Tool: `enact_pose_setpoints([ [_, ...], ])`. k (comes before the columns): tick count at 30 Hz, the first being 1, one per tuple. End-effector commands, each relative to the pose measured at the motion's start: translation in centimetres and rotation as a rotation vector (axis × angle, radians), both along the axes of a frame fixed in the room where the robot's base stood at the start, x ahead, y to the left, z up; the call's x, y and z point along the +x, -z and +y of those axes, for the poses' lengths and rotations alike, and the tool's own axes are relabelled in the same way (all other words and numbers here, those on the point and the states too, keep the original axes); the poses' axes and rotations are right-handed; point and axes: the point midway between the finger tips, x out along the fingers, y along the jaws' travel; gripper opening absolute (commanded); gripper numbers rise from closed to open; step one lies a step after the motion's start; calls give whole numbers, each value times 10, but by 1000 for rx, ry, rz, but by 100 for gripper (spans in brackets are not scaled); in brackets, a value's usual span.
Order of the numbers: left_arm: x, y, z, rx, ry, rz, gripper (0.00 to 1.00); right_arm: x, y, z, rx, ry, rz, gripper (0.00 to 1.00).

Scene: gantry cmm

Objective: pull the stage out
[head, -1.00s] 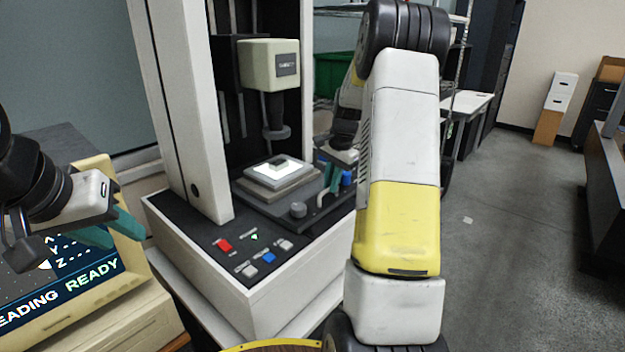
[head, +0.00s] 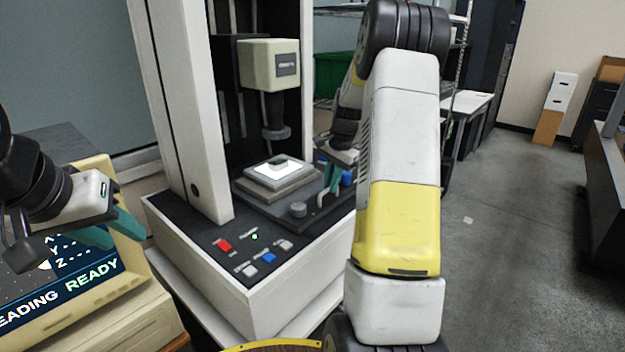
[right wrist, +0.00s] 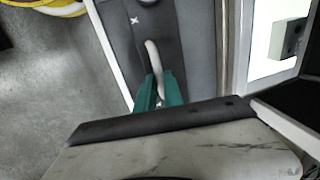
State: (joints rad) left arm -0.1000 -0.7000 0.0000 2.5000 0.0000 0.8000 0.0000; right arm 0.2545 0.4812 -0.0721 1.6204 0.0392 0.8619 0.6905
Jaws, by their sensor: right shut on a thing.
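The stage (head: 250,192) is a dark flat slide low in the measuring machine. It bears a raised plate with a bright white top (head: 290,168) and a small grey-green block (head: 277,163). A pale curved handle (head: 322,199) stands at its front right and shows in the right wrist view (right wrist: 153,58). My right gripper (head: 332,177) is shut on the handle; its teal fingers also show in the right wrist view (right wrist: 159,92). My right forearm hides the stage's right side. My left gripper (head: 112,232) is open and empty before the screen.
A probe head (head: 270,65) hangs above the plate. A control panel with a red button (head: 222,245) lies in front of the stage. A beige console with a screen (head: 95,268) stands at left. The floor at right is open.

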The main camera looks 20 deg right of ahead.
Motion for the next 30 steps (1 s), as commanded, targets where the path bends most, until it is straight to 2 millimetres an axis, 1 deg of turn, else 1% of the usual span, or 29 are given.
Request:
enact_pose_setpoints([
  [2, 0, 0, 0, 0, 0, 0, 36, -5, -1, -4, -1, 2, 0, 0],
  [4, 0, 0, 0, 0, 0, 0, 36, -16, -1, -12, -2, 4, 0, 0],
  [12, 0, 0, 0, 0, 0, 0, 36, -85, -1, -52, -2, 8, 2, 0],
  [15, 0, 0, 0, 0, 0, 0, 36, -105, -1, -63, -2, 5, 1, 0],
  [18, 0, 0, 0, 0, 0, 0, 36, -118, -1, -71, -2, 4, 0, 0],
  [22, 0, 0, 0, 0, 0, 0, 36, -124, -1, -74, -2, 1, -1, 0],
  [30, 0, 0, 0, 0, 0, 0, 36, -123, -1, -73, -2, 1, -2, 0],
])
